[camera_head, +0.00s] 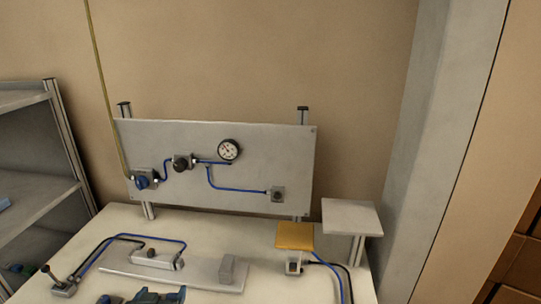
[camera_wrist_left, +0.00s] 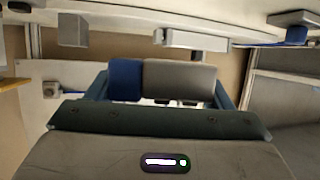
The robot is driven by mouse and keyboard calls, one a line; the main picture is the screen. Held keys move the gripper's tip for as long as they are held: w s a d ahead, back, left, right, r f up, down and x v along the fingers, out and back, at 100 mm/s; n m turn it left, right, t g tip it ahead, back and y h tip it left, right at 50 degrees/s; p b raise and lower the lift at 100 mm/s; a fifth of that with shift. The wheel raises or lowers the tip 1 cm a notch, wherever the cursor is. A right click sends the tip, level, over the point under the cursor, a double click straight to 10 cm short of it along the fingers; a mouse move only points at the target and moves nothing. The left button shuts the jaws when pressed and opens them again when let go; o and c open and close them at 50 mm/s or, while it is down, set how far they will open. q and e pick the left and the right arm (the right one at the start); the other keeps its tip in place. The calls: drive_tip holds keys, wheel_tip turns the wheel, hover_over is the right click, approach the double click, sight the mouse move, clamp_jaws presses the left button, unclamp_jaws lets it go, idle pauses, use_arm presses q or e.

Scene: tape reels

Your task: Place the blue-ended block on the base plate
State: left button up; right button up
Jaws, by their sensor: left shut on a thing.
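The blue-ended block (camera_wrist_left: 180,80) is grey with a blue end (camera_wrist_left: 125,80) and sits lengthwise between the fingers of my left gripper (camera_wrist_left: 160,85), which is shut on it. In the head view, only part of my left gripper (camera_head: 155,297) shows at the bottom edge, and I cannot make out the block there. The base plate (camera_head: 202,273) is a long light grey plate on the table. It carries a small cylinder (camera_head: 155,259) at its left and an upright grey block (camera_head: 227,268) at its right. These two also appear upside down in the left wrist view. My right gripper is out of view.
A lever valve (camera_head: 62,286) with blue and black hoses stands left of the plate. A yellow-topped pedal (camera_head: 294,236) and a grey stand (camera_head: 352,217) are at the right. A panel with a gauge (camera_head: 228,149) rises behind. A shelf (camera_head: 40,195) stands at the left.

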use_arm(q)
drive_tip(key=w+d+r+m+h, duration=0.2)
drive_tip(key=w+d+r, duration=0.25)
drive_tip(key=d, duration=0.35)
drive_tip(key=shift+n+y, duration=0.8)
drive_tip(key=shift+y, duration=0.1)
drive_tip(key=s+a+f, duration=0.1)
drive_tip(key=a, duration=0.1)
drive_tip(key=s+a+f, duration=0.1)
drive_tip(key=a, duration=0.1)
drive_tip(key=s+a+f, duration=0.1)
drive_tip(key=a+f, duration=0.1)
drive_tip(key=shift+s+a, duration=0.3)
drive_tip(key=shift+n+y, duration=0.5)
drive_tip(key=s+a, duration=0.1)
drive_tip(key=a, duration=0.1)
drive_tip(key=s+a+f, duration=0.1)
drive_tip(key=s+a, duration=0.1)
drive_tip(key=s+a+f, duration=0.1)
drive_tip(key=s+a, duration=0.1)
drive_tip(key=a, duration=0.1)
drive_tip(key=shift+s+f, duration=0.15)
drive_tip(key=shift+s, duration=0.1)
drive_tip(key=s+a+m+h, duration=0.1)
drive_tip(key=s+m+h, duration=0.2)
drive_tip(key=s, duration=0.6)
drive_tip(key=shift+a+h, duration=0.25)
drive_tip(key=shift+h, duration=0.05)
drive_tip(key=shift+f, duration=0.1)
